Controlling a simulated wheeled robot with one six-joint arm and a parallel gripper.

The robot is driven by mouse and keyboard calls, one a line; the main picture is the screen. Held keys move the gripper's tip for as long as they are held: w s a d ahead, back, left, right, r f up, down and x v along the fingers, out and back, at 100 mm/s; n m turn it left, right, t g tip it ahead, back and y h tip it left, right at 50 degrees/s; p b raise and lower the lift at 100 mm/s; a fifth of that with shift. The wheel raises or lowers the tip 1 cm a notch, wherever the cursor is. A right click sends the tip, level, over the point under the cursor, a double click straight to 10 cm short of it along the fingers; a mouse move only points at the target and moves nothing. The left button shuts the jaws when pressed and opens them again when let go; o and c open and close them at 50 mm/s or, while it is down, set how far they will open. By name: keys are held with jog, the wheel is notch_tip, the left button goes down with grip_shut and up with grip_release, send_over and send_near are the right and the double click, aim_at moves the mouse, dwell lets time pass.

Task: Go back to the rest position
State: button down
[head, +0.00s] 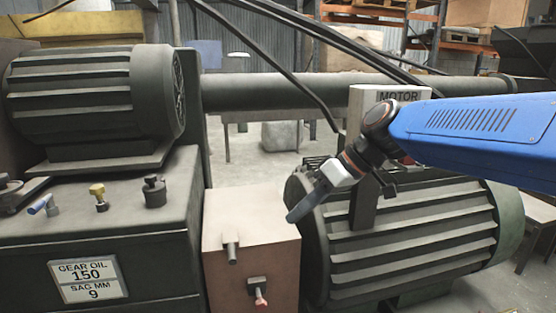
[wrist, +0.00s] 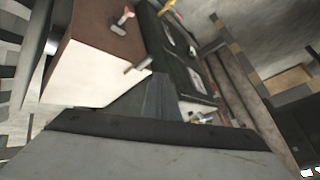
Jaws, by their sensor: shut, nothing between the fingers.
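My gripper (head: 296,212) hangs at the end of my blue arm, which reaches in from the right in the head view. Its dark fingers are shut with nothing between them and point down and left. In the picture they overlap the left end of the ribbed motor (head: 420,235), near the beige box (head: 252,240); I cannot tell the exact gap. In the wrist view the closed fingers (wrist: 160,98) show at the centre, with the box (wrist: 98,70) behind them on the left.
A dark gear housing (head: 150,235) with a gear oil label (head: 89,279) stands left, with valves on top. A red-tipped valve (head: 259,297) juts from the box front. A thick pipe (head: 330,92) and slanting bars cross behind. Open floor shows beyond the box.

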jog(key=s+d+f+m+t+h, duration=0.1)
jog(key=s+d+f+m+h, duration=0.1)
jog(key=s+d+f, duration=0.3)
jog(key=s+d+f+m+t+h, duration=0.1)
jog(key=s+d+f+m+h, duration=0.2)
jog(key=d, duration=0.8)
jog(key=s+d+f+m+t+h, duration=0.1)
jog(key=s+d+f+m+h, duration=0.2)
jog(key=s+d+f+m, duration=0.2)
jog(key=s+d+f, duration=0.3)
jog(key=shift+d+t, duration=0.2)
jog(key=shift+t, duration=0.1)
